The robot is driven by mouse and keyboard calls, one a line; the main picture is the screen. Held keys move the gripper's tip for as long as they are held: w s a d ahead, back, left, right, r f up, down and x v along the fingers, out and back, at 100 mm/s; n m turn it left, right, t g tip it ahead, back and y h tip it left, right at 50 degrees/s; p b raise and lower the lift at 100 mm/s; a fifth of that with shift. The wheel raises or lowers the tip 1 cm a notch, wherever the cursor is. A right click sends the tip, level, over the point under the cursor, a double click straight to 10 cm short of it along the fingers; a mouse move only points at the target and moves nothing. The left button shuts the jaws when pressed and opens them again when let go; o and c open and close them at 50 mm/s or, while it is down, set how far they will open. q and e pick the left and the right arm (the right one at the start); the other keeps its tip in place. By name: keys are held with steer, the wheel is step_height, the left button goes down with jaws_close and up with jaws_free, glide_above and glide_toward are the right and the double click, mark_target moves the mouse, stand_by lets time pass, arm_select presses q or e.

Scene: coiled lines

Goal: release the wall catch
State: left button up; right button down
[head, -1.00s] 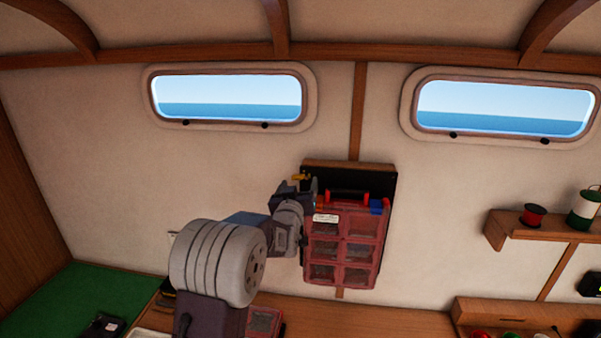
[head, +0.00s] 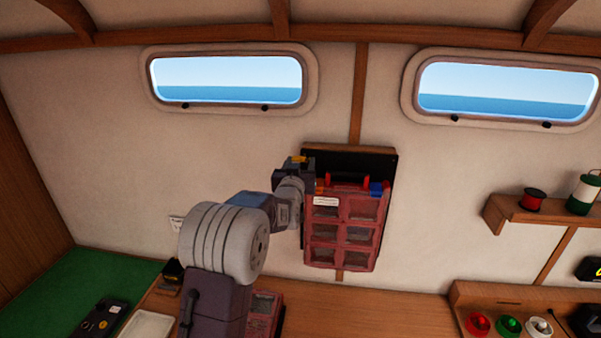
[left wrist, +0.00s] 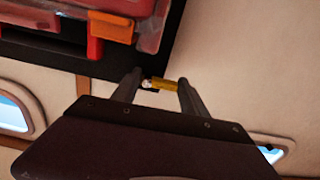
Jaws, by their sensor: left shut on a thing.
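A red organizer case (head: 343,221) with clear-lidded compartments hangs on a dark wall board (head: 348,160). A small yellow wall catch (head: 299,159) shows at the board's upper left. My left gripper (head: 297,163) is at the catch and partly hides it. In the left wrist view the yellow catch (left wrist: 164,85) lies between the two fingertips of my left gripper (left wrist: 160,84), which is shut on it. An orange latch (left wrist: 110,27) of the case is close by. My right gripper is not in view.
Two windows (head: 226,80) are above. A wooden shelf (head: 552,220) with a red spool (head: 532,200) is at right. Below are a wooden counter (head: 390,310) with several items and a green cushion (head: 75,290). The wall between case and shelf is clear.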

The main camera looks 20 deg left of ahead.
arm_select(q)
steer(key=shift+m, duration=0.3)
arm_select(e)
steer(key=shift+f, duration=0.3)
arm_select(q)
steer(key=o, duration=1.4)
steer(key=shift+r, duration=0.1)
steer(key=shift+c, duration=0.2)
steer(key=shift+s, duration=0.1)
steer(key=b+v, duration=0.5)
steer(key=v, duration=0.4)
steer(key=shift+b, duration=0.35)
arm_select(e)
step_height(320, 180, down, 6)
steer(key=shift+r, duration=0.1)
